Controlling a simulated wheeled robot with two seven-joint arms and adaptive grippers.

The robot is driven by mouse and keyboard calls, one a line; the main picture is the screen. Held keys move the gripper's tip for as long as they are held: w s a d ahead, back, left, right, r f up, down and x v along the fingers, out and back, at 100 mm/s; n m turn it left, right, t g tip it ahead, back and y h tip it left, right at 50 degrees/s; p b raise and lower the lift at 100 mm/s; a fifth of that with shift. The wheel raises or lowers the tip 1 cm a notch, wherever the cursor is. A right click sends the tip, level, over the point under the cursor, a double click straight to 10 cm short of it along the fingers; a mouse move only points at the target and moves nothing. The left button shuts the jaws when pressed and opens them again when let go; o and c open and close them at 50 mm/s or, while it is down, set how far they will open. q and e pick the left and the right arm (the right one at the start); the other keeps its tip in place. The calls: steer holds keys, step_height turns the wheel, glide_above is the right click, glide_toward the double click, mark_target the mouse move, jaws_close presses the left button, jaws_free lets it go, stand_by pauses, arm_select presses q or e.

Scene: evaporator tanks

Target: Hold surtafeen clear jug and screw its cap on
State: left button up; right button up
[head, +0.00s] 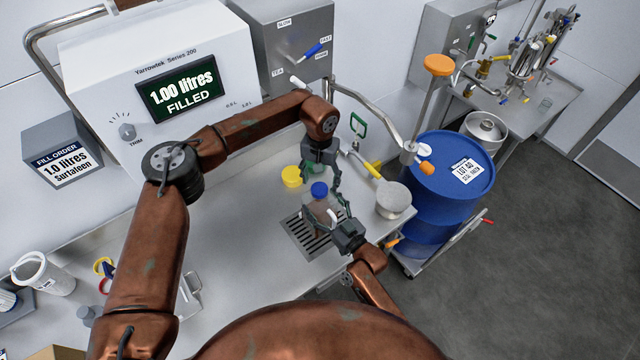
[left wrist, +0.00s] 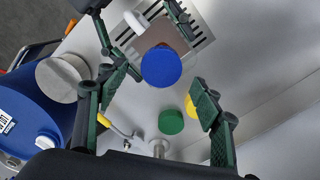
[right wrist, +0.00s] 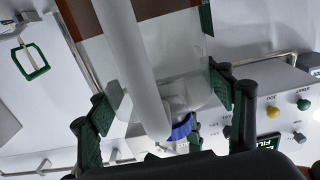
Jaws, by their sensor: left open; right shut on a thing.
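The clear jug (head: 316,211) stands upright over the drain grate, with brownish see-through sides. Its white handle shows in the right wrist view (right wrist: 132,65). The blue cap (head: 319,188) sits at the top of the jug's neck; I cannot tell how tightly. It also shows in the left wrist view (left wrist: 161,66). My right gripper (head: 338,217) is shut on the jug's body from the near right side, its fingers on either side. My left gripper (head: 325,172) points down from above the cap. Its fingers are open and spread around the cap, apart from it (left wrist: 157,88).
A yellow lid (head: 291,177) and a green lid (head: 308,166) lie behind the jug. The filler machine (head: 165,70) stands at the back left, its screen reading 1.00 litres filled.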

mark_target(336, 220)
arm_select(q)
step_height(336, 220, up, 10)
steer(key=shift+f, duration=0.2)
arm_select(e)
steer(key=o, duration=2.4)
steer(key=v, duration=1.2)
